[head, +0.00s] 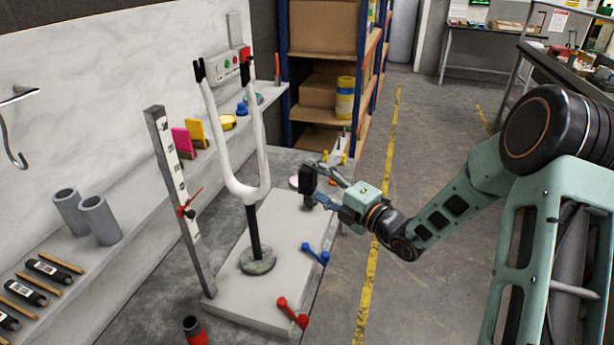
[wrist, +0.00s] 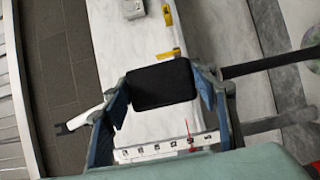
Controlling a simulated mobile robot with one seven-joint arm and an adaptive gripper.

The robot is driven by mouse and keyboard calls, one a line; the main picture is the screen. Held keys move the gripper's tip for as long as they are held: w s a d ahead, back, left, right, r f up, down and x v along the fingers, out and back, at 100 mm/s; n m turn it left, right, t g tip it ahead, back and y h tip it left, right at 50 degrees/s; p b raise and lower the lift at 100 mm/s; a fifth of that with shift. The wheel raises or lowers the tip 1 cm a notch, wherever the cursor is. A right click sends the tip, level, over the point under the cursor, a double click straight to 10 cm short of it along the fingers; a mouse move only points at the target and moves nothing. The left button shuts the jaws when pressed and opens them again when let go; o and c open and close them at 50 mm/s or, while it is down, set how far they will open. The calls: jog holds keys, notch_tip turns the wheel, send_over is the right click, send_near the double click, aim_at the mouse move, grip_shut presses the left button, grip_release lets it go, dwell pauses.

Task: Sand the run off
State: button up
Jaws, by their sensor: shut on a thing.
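A white two-pronged fork frame (head: 243,188) stands upright, prongs up with dark tips, on a dark post (head: 254,230) above a pale base plate. No paint run can be made out on it. My gripper (head: 318,196) is to the right of the fork, apart from it in the head view. It is shut on a black block (head: 308,181), probably the sanding block. In the wrist view the block (wrist: 160,83) sits between the blue fingers of my gripper (wrist: 162,92); its working face cannot be judged.
A scale post (head: 174,165) with a red pointer stands left of the fork. The base plate (head: 225,300) bears a blue lever (head: 316,254) and a red lever (head: 293,314). Grey tubes (head: 99,220) and dark bottles (head: 48,269) are on the left ledge. Floor right of the bench is clear.

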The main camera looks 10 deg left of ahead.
jog(key=shift+a, duration=0.1)
dwell(0.5)
jog(key=a, duration=0.6)
jog(key=shift+w+a, duration=0.4)
jog(key=shift+w, duration=0.05)
jog(key=shift+w+a, duration=0.1)
jog(key=shift+a, duration=0.85)
dwell(0.4)
jog(key=shift+r+p, duration=0.1)
jog(key=shift+p, duration=0.25)
notch_tip(320, 180, up, 4)
jog(key=p, duration=0.4)
notch_tip(320, 180, down, 4)
jog(key=shift+f+b, duration=0.15)
jog(key=shift+b, duration=0.65)
